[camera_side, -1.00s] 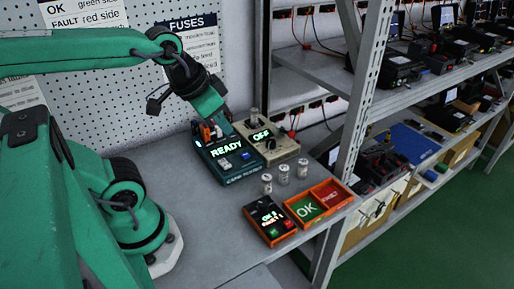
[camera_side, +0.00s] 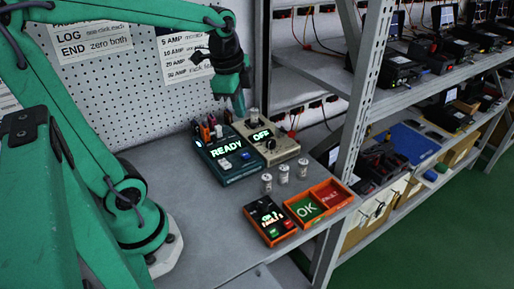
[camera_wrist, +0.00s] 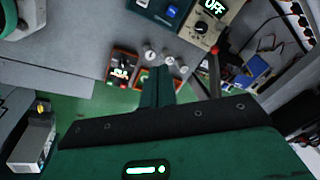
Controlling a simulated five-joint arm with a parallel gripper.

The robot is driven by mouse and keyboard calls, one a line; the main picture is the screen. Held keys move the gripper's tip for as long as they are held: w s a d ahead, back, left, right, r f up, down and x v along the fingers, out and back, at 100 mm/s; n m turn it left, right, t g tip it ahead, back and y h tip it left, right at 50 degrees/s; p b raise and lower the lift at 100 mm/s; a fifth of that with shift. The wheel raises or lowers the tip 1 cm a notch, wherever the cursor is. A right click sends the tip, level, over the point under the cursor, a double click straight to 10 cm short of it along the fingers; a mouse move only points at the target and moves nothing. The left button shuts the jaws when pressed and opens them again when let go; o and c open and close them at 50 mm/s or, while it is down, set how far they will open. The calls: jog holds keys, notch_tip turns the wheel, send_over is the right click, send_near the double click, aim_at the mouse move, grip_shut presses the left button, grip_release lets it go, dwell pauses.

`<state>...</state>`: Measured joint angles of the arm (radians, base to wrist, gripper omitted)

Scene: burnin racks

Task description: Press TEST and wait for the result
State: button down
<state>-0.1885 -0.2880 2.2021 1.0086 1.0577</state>
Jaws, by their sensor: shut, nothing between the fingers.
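The teal tester (camera_side: 236,174) stands on the grey bench and its display reads READY. Light and blue buttons (camera_side: 226,164) sit on its front; their labels are too small to read. The beige box (camera_side: 284,152) beside it reads OFF and has a black knob (camera_side: 271,144); it also shows in the wrist view (camera_wrist: 199,28). My gripper (camera_side: 240,110) is shut and empty, raised above the back of these boxes and apart from the buttons. In the wrist view, my gripper (camera_wrist: 158,90) points toward the bench edge.
Several upright metal cylinders (camera_side: 284,174) stand in front of the beige box. An orange box with a lit display (camera_side: 268,220) and an orange tray with OK and FAULT bays (camera_side: 318,205) are near the bench edge. A metal rack post (camera_side: 352,145) rises at right.

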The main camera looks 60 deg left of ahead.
aim_at(245, 155)
jog(key=w+a+f+m+g, duration=0.2)
jog(key=w+a+f+m, duration=0.2)
jog(key=m, duration=0.4)
jog(key=shift+w+a+f+g, duration=0.3)
jog(key=shift+w+a, duration=0.3)
jog(key=shift+a, duration=0.8)
notch_tip(245, 155, down, 14)
jog(key=shift+r, duration=0.1)
jog(key=shift+f, duration=0.2)
jog(key=shift+s+f, duration=0.15)
jog(key=shift+f, duration=0.8)
jog(key=shift+r, duration=0.15)
notch_tip(245, 155, up, 14)
jog(key=shift+w+r, duration=0.2)
jog(key=shift+w, duration=0.1)
